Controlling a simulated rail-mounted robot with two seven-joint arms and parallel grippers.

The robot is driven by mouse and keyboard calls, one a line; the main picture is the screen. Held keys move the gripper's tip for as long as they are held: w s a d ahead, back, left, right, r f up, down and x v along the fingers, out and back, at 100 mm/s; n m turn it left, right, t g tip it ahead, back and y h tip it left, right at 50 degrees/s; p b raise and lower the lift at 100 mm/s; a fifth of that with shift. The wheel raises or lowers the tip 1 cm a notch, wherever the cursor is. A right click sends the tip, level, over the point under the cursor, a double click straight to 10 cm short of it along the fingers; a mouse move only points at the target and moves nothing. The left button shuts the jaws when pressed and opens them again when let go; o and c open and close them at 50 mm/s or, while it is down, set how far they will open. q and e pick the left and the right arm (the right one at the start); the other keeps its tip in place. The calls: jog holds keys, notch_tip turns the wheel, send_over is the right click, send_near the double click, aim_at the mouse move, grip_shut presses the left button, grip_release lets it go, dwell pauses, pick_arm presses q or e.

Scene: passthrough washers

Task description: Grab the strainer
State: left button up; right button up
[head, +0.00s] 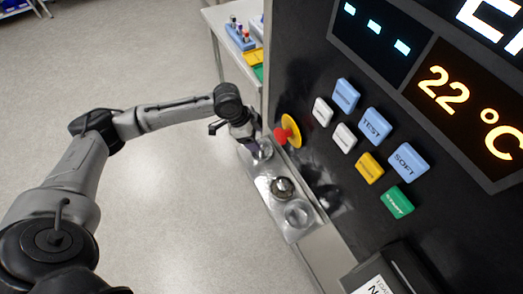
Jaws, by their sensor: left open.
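A metal shelf (269,188) juts out from the front of the dark machine, with several round items in a row on it. The dark, shiny round piece (283,188) in the middle looks most like the strainer, but it is too small to be sure. A clear round piece (298,215) sits at the near end. My left gripper (256,150) is open and points down over the far end of the shelf, partly covering another round item (262,152) there. I cannot tell whether it touches that item. My right gripper is not in view.
The machine's panel (330,120) rises close on the right, with a red knob on a yellow disc (289,132) beside my left gripper. Coloured buttons (374,126) are higher up. A white table (218,22) with small bottles stands behind.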

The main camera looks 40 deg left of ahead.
aim_at(260, 143)
pick_arm(q)
jog(key=b+x, duration=0.1)
jog(key=x, duration=0.2)
jog(key=shift+d+f, duration=0.25)
jog(key=shift+f, duration=0.1)
jog(key=c, duration=1.1)
